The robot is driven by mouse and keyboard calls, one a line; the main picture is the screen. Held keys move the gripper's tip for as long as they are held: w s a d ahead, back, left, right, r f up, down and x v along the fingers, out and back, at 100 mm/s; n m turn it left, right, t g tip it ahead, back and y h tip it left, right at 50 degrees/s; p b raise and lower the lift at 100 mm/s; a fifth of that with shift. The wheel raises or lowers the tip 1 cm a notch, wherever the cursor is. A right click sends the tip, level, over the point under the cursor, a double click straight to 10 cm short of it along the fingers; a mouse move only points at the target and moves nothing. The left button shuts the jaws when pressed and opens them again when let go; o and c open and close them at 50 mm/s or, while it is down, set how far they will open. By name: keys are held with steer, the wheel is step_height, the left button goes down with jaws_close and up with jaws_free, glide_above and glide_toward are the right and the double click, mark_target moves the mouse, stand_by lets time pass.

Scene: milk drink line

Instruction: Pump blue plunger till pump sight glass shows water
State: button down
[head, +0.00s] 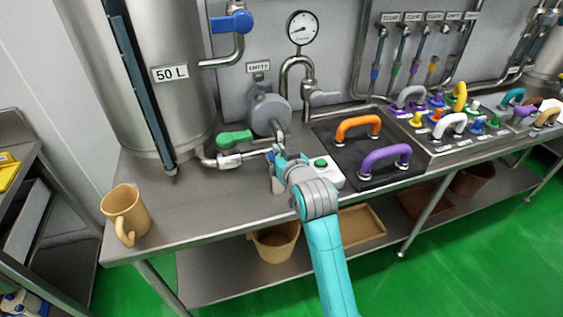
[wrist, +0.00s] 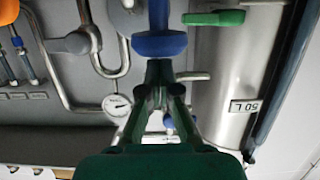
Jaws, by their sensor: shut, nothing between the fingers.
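The blue plunger (wrist: 160,43) shows in the upside-down wrist view, with a blue shaft running to the top edge. My gripper (wrist: 165,66) is shut and empty, with its fingertips at the plunger's broad blue head. I cannot tell whether they touch it. In the head view my gripper (head: 277,158) is just in front of the grey round pump body (head: 267,114), and my arm largely hides the plunger. A small sign (head: 258,67) above the pump reads EMPTY. I cannot make out water in a sight glass.
A steel 50 L tank (head: 160,110) stands left, with a green valve handle (head: 234,139) low and a blue one (head: 232,22) high. A tan mug (head: 125,212) stands at the counter's left end. Orange (head: 357,127) and purple (head: 386,157) handles are to the right.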

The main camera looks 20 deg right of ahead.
steer(key=v, duration=1)
stand_by(0.3)
